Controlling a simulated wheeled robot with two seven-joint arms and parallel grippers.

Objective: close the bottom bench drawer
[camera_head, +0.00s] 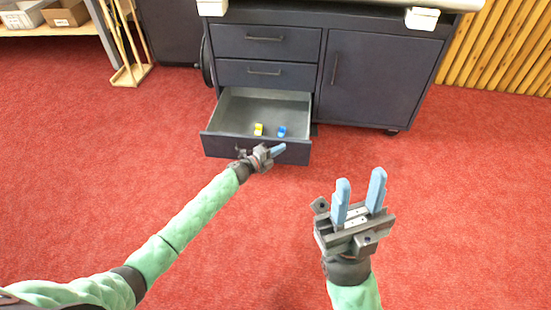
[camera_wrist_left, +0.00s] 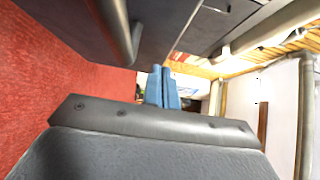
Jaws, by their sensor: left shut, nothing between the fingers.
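The bottom bench drawer (camera_head: 222,146) is pulled out from the dark bench cabinet, with its grey inside showing. A yellow item (camera_head: 258,129) and a blue item (camera_head: 281,131) lie on its floor. My left gripper (camera_head: 279,148) is at the drawer's front panel, over its middle, and hides most of the handle. I cannot tell if it touches the panel. In the left wrist view its blue fingers (camera_wrist_left: 162,87) are together with nothing between them. My right gripper (camera_head: 360,190) is open and empty, above the carpet in front and to the right of the drawer.
Two shut drawers, the upper (camera_head: 265,40) and the middle (camera_head: 266,73), sit above the open one. A shut cabinet door (camera_head: 372,80) is to their right. A wooden stand (camera_head: 130,72) with upright rods is at the back left. The red carpet in front is clear.

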